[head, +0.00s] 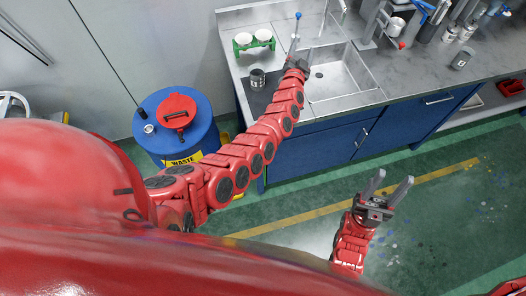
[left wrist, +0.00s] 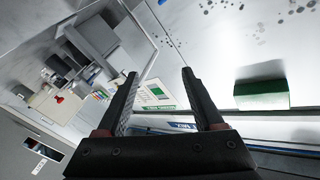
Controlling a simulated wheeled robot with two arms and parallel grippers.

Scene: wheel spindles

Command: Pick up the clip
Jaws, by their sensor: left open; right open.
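I cannot pick out the clip for certain in either view. My left gripper (head: 302,48) reaches over the counter at the left edge of the sink. In the left wrist view my left gripper (left wrist: 160,73) has its two dark fingers apart, with nothing held between them. A thin rod with a blue tip (head: 298,16) shows just beyond this gripper in the head view. My right gripper (head: 395,177) is open and empty, above the green floor in front of the blue cabinets.
A green holder with white cups (head: 254,40) and a dark metal cup (head: 257,78) stand left of the sink (head: 345,75). A blue waste drum (head: 152,108) stands left of the counter. Several tools crowd the counter's right. A green block (left wrist: 262,95) shows in the left wrist view.

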